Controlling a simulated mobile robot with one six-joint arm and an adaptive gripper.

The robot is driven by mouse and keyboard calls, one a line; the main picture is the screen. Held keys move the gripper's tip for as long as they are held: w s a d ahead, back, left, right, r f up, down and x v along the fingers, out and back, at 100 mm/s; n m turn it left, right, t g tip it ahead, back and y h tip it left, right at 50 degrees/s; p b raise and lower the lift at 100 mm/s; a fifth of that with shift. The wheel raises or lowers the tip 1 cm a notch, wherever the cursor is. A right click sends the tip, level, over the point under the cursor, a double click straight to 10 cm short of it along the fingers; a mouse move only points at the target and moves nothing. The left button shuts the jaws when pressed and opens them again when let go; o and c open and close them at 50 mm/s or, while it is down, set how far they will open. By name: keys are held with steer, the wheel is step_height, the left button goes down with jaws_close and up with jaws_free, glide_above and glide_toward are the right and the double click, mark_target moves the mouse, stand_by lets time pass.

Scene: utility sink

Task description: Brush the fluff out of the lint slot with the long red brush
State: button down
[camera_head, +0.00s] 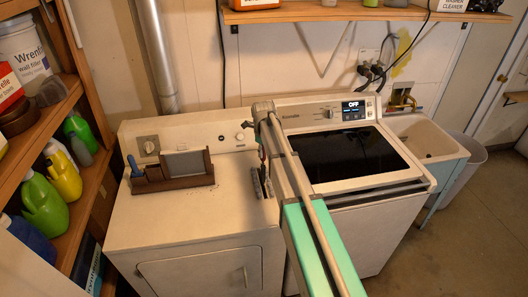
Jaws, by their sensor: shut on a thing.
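The dryer (190,225) stands at left with a pale flat top. The lint slot (258,184) shows as narrow dark grey strips at the right of that top. My gripper (263,139) is above and just behind the slot, partly hidden by my own arm. It is shut on a thin, dark reddish piece, the long red brush (262,153), which hangs down towards the slot. Most of the brush is hidden or too small to make out, so I cannot tell whether its tip is inside the slot. Fluff in the slot cannot be made out.
A brown wooden holder (172,184) with a grey panel (185,164) and a blue-handled item (134,167) stands on the dryer's left, with dark specks nearby. The washer (345,160) with its black lid is at right. A shelf (330,14) runs above.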

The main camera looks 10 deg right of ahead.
steer(key=shift+f+b, duration=0.35)
steer(key=shift+f, duration=0.35)
steer(key=shift+f+b, duration=6.1)
steer(key=shift+b, duration=0.15)
steer(key=shift+r, duration=0.1)
steer(key=shift+r+p, duration=7.35)
steer(key=shift+p, duration=0.1)
